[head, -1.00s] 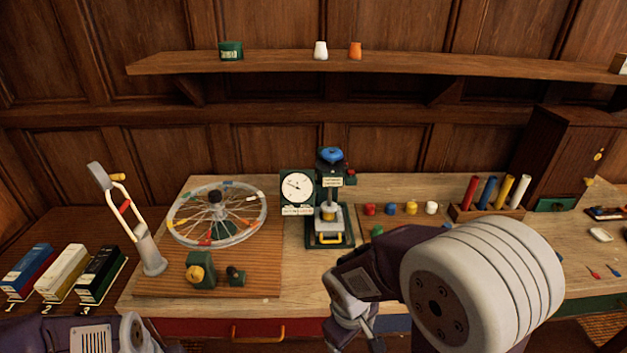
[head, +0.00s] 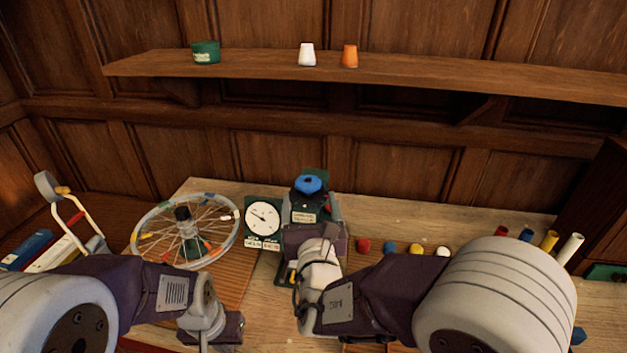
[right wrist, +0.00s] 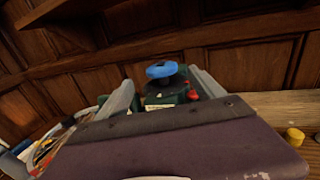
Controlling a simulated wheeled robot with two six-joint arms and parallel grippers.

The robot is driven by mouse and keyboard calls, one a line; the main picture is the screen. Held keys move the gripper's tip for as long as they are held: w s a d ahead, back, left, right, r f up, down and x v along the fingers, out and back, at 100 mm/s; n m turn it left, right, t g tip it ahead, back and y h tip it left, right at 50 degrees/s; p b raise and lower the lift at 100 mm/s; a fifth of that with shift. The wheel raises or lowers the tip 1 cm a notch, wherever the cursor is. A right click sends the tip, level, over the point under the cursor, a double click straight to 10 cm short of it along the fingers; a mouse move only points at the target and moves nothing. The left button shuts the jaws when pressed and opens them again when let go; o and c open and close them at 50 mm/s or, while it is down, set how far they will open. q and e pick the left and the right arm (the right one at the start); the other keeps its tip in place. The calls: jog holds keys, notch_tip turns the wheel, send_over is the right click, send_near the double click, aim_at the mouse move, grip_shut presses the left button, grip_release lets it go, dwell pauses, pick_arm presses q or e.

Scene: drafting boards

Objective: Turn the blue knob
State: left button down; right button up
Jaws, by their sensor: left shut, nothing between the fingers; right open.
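The blue knob (head: 309,184) sits on top of a dark green press-like device (head: 318,214) at the back of the bench, beside a white round dial (head: 263,217). My right gripper (head: 312,213) is in front of the device, just below the knob, and hides much of its lower part. In the right wrist view the knob (right wrist: 161,70) shows between and beyond the two open grey fingers (right wrist: 165,90), apart from both. My left gripper (head: 226,335) is shut and empty at the bottom edge, well away from the knob; its fingertips are hard to see.
A spoked wheel (head: 186,226) stands left of the dial. Red, blue, yellow and white pegs (head: 389,247) lie right of the device. A red button (right wrist: 192,95) is beside the knob's base. A shelf (head: 430,79) with small pots runs along the wall above.

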aim_at(307, 176)
pick_arm(q)
jog(key=shift+w+r+p, duration=0.3)
jog(key=shift+r+p, duration=0.5)
jog(key=shift+r, duration=0.05)
pick_arm(e)
jog(key=w, duration=0.7)
jog(key=shift+w+f, duration=0.1)
jog(key=shift+w, duration=0.05)
pick_arm(q)
jog(key=shift+s+r, duration=0.1)
jog(key=shift+s, duration=0.05)
pick_arm(e)
jog(key=shift+w+a, duration=0.15)
jog(key=shift+w, duration=0.15)
jog(key=c, duration=1.4)
